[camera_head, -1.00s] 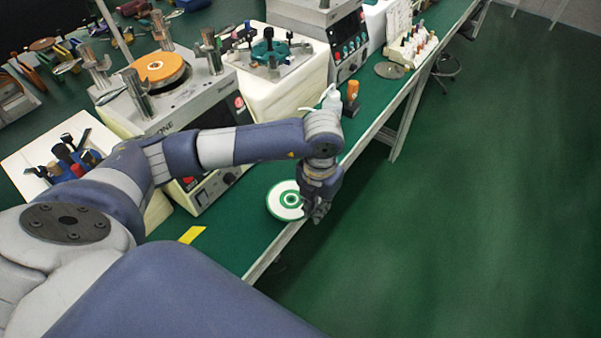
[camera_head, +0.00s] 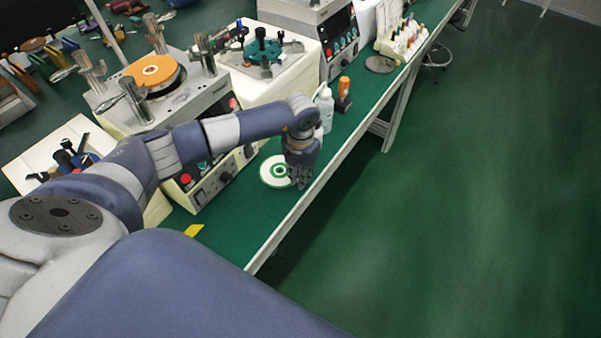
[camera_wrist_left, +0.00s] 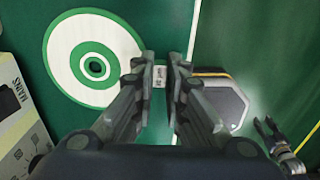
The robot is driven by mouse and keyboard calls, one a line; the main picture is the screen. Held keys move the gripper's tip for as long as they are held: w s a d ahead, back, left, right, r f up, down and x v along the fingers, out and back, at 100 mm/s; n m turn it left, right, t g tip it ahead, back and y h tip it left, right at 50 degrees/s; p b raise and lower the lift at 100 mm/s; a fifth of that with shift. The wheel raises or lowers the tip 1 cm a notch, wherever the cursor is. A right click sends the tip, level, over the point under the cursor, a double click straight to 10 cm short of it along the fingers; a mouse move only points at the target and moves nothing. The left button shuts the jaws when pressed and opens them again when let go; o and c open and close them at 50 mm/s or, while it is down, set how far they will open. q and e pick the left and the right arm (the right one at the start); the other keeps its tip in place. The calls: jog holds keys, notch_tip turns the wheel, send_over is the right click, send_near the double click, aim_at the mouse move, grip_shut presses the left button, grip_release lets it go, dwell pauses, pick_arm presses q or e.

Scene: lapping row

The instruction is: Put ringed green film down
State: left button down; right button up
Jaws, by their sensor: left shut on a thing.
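The ringed green film (camera_head: 273,172) is a round white disc with green rings, low over the green bench top near its front edge. In the left wrist view the film (camera_wrist_left: 75,48) lies left of the fingers, its rings facing the camera. My left gripper (camera_head: 301,182) points down at the film's right side. In the left wrist view the left gripper (camera_wrist_left: 160,76) is nearly closed on a small pale piece at the film's edge. I cannot tell whether the film touches the bench. My right gripper (camera_wrist_left: 264,128) shows small at the lower right; its opening is unclear.
A machine with an orange disc (camera_head: 154,72) stands behind my left arm. A white bottle (camera_head: 324,108) and an orange-topped item (camera_head: 344,88) stand farther along the bench (camera_head: 232,226). A yellow piece (camera_head: 194,230) lies nearer. The bench front by the film is clear.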

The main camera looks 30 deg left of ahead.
pick_arm(q)
jog(key=shift+f, duration=0.1)
jog(key=shift+f+b, duration=0.15)
jog(key=shift+b, duration=0.15)
jog(key=c, duration=1.6)
grip_release()
jog(key=shift+c, duration=0.2)
jog(key=shift+r+p, duration=0.3)
jog(key=shift+w+r, duration=0.1)
jog(key=shift+r, duration=0.2)
notch_tip(320, 180, up, 11)
jog(key=b, duration=0.2)
jog(key=shift+r+b, duration=0.15)
jog(key=shift+b, duration=0.15)
